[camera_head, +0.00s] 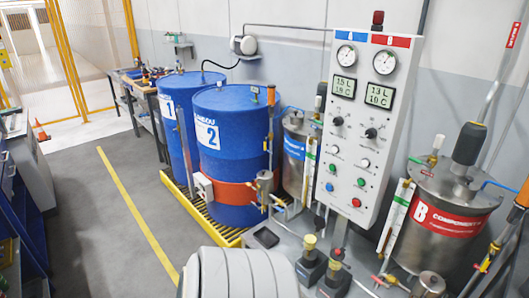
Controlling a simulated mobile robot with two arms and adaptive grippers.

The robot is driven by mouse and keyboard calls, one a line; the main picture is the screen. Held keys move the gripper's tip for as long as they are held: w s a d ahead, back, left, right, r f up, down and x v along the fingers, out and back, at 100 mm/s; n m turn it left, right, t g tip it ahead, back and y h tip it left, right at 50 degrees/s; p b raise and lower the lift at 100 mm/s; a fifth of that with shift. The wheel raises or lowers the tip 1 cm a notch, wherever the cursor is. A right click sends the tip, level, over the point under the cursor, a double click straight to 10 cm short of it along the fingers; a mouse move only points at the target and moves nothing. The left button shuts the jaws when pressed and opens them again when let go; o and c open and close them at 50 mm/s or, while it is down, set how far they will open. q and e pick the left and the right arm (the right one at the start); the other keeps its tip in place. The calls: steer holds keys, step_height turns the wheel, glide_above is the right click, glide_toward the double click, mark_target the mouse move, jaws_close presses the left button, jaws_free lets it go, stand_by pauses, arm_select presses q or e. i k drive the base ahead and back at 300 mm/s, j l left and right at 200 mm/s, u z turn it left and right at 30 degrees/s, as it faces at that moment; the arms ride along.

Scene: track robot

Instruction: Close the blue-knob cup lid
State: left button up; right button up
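No cup lid with a blue knob can be picked out clearly. A small metal cup (265,184) stands on piping in front of the blue drum marked 2; I cannot tell whether it has a lid or how that lid stands. Another small metal vessel (430,283) shows at the bottom right, partly cut off by the frame. A rounded light grey segmented part of my own arm fills the bottom middle. Neither of my grippers shows.
Blue drums (232,115) stand on a yellow grate (228,236). A white control panel (367,125) rises between a tank with a blue label (295,148) and a tank with a red label (448,222). Two pumps (311,261) sit below. The grey floor (85,215) at left is clear.

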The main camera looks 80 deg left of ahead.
mark_target(320, 222)
steer(key=i+u, duration=0.1)
steer(key=u, duration=0.8)
steer(key=i+u, duration=0.15)
steer(key=u, duration=0.3)
steer(key=l+u, duration=0.1)
steer(key=u, duration=0.35)
steer(key=i+l+u, duration=0.1)
steer(key=u, duration=0.35)
